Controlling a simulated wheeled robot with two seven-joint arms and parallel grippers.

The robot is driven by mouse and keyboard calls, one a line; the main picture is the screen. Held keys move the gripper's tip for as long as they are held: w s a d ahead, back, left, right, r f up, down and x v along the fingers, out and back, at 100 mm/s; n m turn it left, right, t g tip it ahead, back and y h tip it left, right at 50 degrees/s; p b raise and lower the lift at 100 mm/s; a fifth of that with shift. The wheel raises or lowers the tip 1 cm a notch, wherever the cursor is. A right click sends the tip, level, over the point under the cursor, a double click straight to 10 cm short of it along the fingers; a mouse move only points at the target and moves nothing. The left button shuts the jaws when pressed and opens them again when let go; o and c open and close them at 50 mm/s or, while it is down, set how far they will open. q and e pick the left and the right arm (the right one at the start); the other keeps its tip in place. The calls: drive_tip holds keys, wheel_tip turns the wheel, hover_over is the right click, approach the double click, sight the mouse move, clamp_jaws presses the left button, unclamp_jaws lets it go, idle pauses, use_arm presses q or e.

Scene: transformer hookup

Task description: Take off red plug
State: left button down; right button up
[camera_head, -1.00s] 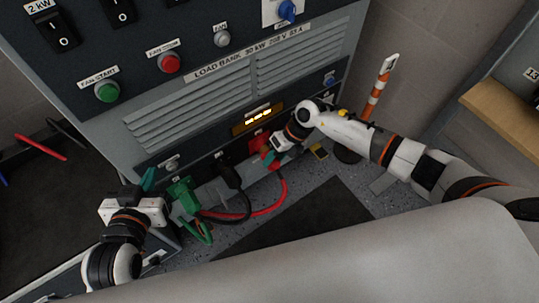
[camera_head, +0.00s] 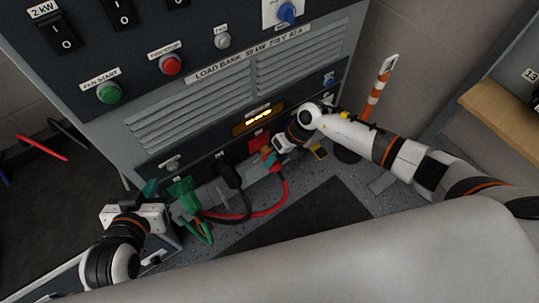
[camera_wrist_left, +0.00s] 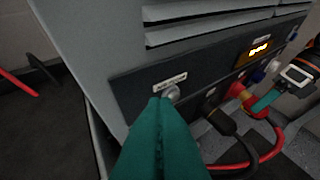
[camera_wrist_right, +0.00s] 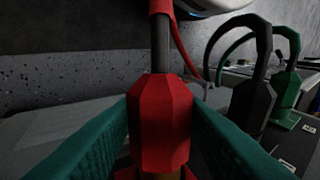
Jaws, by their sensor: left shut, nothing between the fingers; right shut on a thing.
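The red plug (camera_wrist_right: 160,125) sits between the teal fingers of my right gripper (camera_wrist_right: 165,130) in the right wrist view. A brassy part shows below its body, with red socket edges beside it. In the head view my right gripper (camera_head: 270,157) is at the lower front of the load bank, just below the red socket plate (camera_head: 259,141). The plug is mostly hidden there; its red cable (camera_head: 284,190) hangs down and loops left. My left gripper (camera_head: 150,187) is shut and empty, its fingertips (camera_wrist_left: 160,102) close to a round metal knob (camera_wrist_left: 173,92); contact is unclear.
A black plug (camera_head: 231,176) and a green plug (camera_head: 183,191) are on the panel between my grippers, their cables looping below. An orange-white post (camera_head: 376,90) stands right of the cabinet. A wooden shelf (camera_head: 505,117) is at far right. A dark mat (camera_head: 300,220) lies on the floor.

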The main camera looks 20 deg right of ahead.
use_arm(q)
drive_tip(key=shift+s+a+f+g, duration=0.15)
drive_tip(key=shift+s+f+g, duration=0.2)
drive_tip(key=shift+g, duration=0.05)
use_arm(e)
drive_tip(key=shift+s+d, duration=0.1)
drive_tip(key=shift+s, duration=0.1)
drive_tip(key=shift+s+p, duration=0.25)
drive_tip(key=shift+p, duration=0.15)
use_arm(q)
drive_tip(key=shift+s+a+f+g+y, duration=0.15)
drive_tip(key=shift+s+a+f+g, duration=0.1)
drive_tip(key=shift+s+f+g, duration=0.35)
drive_tip(key=shift+s+a+f+g+y, duration=0.2)
drive_tip(key=shift+s+f+g, duration=0.2)
drive_tip(key=shift+s, duration=0.3)
use_arm(e)
drive_tip(key=shift+s+d, duration=0.1)
drive_tip(key=shift+s, duration=0.05)
use_arm(q)
drive_tip(key=shift+s+a+f+g, duration=0.15)
drive_tip(key=shift+s+f+g, duration=0.05)
drive_tip(key=shift+s+g, duration=0.15)
use_arm(e)
drive_tip(key=shift+s+d, duration=0.1)
drive_tip(key=shift+s, duration=0.05)
